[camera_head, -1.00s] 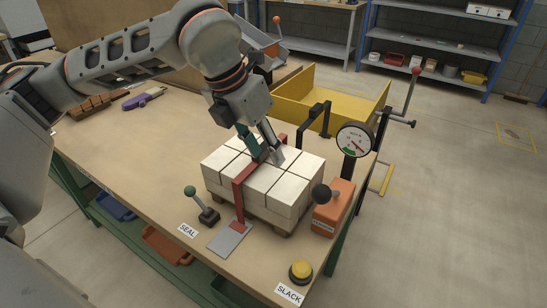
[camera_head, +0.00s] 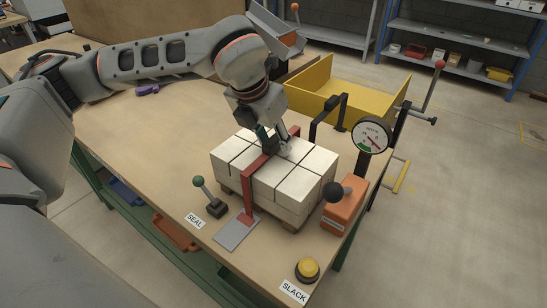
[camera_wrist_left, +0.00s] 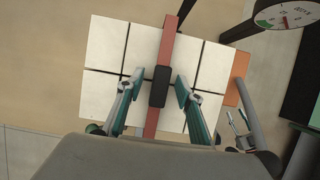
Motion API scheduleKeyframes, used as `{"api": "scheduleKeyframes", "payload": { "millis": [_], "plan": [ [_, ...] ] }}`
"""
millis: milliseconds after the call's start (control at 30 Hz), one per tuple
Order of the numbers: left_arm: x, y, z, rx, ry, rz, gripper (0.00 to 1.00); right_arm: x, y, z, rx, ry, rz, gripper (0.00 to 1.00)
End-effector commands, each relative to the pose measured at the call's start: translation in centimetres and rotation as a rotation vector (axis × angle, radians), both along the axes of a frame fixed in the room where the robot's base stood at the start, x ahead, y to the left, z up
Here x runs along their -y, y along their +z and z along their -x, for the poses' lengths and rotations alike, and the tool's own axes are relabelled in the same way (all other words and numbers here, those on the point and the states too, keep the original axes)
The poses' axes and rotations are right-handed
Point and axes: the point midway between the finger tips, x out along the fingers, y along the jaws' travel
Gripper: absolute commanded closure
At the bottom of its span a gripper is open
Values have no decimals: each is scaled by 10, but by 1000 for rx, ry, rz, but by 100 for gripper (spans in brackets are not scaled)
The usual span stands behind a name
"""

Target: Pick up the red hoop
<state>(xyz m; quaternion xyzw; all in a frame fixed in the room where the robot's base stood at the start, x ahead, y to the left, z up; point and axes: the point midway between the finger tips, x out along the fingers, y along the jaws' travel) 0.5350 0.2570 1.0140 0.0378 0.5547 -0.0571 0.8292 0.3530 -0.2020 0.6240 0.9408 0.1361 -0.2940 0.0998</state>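The red hoop (camera_head: 249,193) is a flat band over the top and down the near side of a block of white bricks (camera_head: 309,163). In the left wrist view the hoop (camera_wrist_left: 169,42) runs top to bottom, with a dark block (camera_wrist_left: 160,86) on it. My left gripper (camera_head: 275,146) is over the bricks at the hoop. Its fingers (camera_wrist_left: 158,87) stand apart on either side of the dark block, with gaps showing, so it is open and empty. What seems to be my right gripper (camera_wrist_left: 237,123) shows small at the wrist view's lower right; its opening is unclear.
A green-knobbed lever (camera_head: 209,198) and grey plate (camera_head: 237,232) stand in front. An orange unit (camera_head: 343,207), dial gauge (camera_head: 371,137) and black bracket (camera_head: 330,112) stand close on the right. A yellow button (camera_head: 307,269) sits at the front corner. A yellow bin (camera_head: 345,88) is behind.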

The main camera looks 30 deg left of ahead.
Motion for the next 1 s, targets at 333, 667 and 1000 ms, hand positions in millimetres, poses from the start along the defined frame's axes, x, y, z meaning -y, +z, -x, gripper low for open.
{"api": "scheduleKeyframes", "payload": {
  "millis": [333,667,1000],
  "plan": [
    [0,0,0,0,0,0,100,0,5,-3,10,-1,-2,60],
    [0,0,0,1,0,0,100,0,4,-2,7,-1,-1,60],
    [0,27,-1,5,1,0,100,0,2,-1,3,0,0,60]
  ]
}}
